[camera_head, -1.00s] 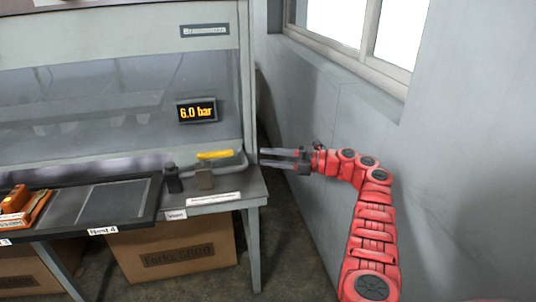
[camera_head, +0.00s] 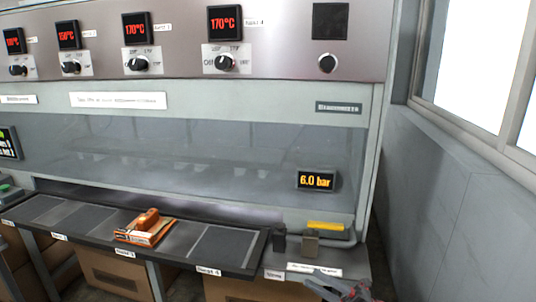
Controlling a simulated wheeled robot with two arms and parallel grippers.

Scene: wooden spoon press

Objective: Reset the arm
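My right gripper (camera_head: 330,288) shows at the bottom edge, in front of the press table's right corner. Its grey fingers point left and up, and a little of the red arm (camera_head: 360,293) shows behind them. The fingers look apart, with nothing seen between them. The rest of the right arm is cut off by the frame. My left gripper is not in view.
The press (camera_head: 220,165) has a bench with a dark rail (camera_head: 215,240), an orange item (camera_head: 145,228), a yellow handle (camera_head: 327,227) and a 6.0 bar display (camera_head: 316,181). Knobs line the top panel. Boxes stand under the bench. A grey wall (camera_head: 440,200) is at right.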

